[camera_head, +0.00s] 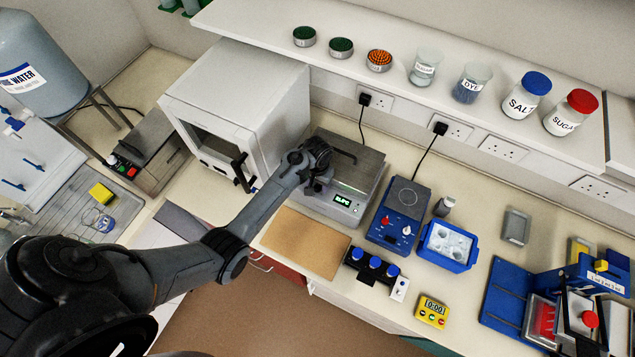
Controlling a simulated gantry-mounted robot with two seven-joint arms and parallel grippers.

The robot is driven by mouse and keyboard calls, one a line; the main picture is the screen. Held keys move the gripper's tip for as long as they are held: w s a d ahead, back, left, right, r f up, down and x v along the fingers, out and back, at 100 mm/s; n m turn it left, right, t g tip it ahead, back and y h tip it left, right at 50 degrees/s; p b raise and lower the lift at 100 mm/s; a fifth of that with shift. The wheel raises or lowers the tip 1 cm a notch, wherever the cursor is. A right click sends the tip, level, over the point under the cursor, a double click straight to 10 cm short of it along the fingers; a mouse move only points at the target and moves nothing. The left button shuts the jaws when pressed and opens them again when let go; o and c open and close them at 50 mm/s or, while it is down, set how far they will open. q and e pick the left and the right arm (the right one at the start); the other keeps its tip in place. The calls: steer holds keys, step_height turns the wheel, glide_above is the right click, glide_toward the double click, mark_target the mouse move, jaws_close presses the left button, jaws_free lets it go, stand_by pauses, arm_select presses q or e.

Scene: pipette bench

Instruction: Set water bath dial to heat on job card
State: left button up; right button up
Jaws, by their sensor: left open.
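A steel-topped box with a lid handle and a lit green display, apparently the water bath (358,170), stands at the back middle of the bench. Its display (346,203) is on the front face; the characters are too small to read surely. My left gripper (321,186) is open over the left part of this box, near its front edge. The wrist and gripper cover part of the lid and front, and I cannot make out the dial. I cannot tell whether the gripper touches the box. No job card can be made out clearly. My right gripper is not in view.
A white oven-like cabinet (240,100) stands close on the left. A blue hotplate unit (398,215) with knobs is close on the right, beside a blue ice tray (447,247). A brown board (305,242) lies in front. A shelf (450,62) with jars hangs behind.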

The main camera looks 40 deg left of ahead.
arm_select(q)
steer(key=shift+f, duration=0.25)
steer(key=shift+c, duration=0.5)
jaws_close()
